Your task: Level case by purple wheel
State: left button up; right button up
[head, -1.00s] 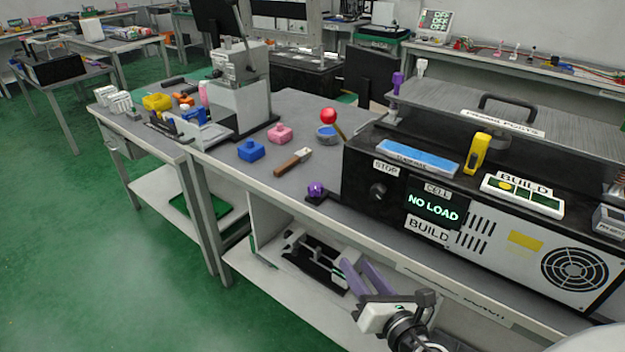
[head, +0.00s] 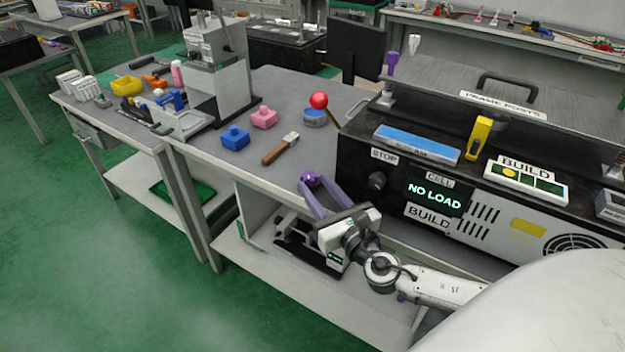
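The case has a "NO LOAD" display (head: 434,194) and a grey ribbed top plate (head: 560,125) with a black handle. I cannot tell if the case is level. My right gripper (head: 313,181) reaches up from the lower right with its purple fingers apart, tips around or just in front of the wheel. Whether they touch it is unclear. My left gripper is not in view.
A red ball-topped lever (head: 319,101) stands behind the wheel. A wooden-handled tool (head: 281,149), a blue block (head: 235,138) and a pink block (head: 264,117) lie on the bench to the left. A black and white device (head: 300,245) lies on the shelf below.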

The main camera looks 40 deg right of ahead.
aim_at(309, 180)
jog(key=shift+w+d, duration=0.15)
jog(key=shift+w, duration=1.1)
jog(key=c, duration=0.8)
jog(key=shift+m+h, duration=0.3)
